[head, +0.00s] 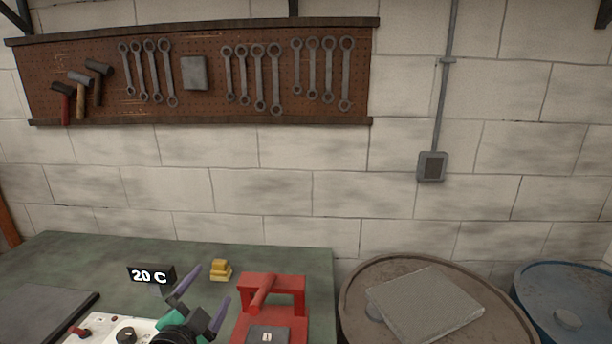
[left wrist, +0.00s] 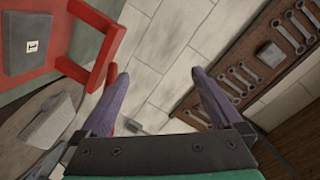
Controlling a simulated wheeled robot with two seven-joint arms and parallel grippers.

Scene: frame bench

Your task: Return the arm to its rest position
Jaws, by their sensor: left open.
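My left gripper (head: 206,302) shows at the bottom of the head view, above the green bench (head: 305,262). Its two purple fingers are spread apart with nothing between them. In the left wrist view the fingers (left wrist: 158,88) are also apart and empty, with the wall behind them. A red frame (head: 290,283) with a red bar and a grey block marked 1 (head: 268,334) stands just right of the gripper. The frame also shows at the upper left of the left wrist view (left wrist: 100,45). My right gripper is in neither view.
A black "20 C" display (head: 151,275) and a yellow block (head: 221,270) sit behind the gripper. A white panel with knobs (head: 100,329) lies to its left. A rusty barrel (head: 356,305) with a grey slab and a blue barrel (head: 590,290) stand right. A tool board (head: 210,100) hangs above.

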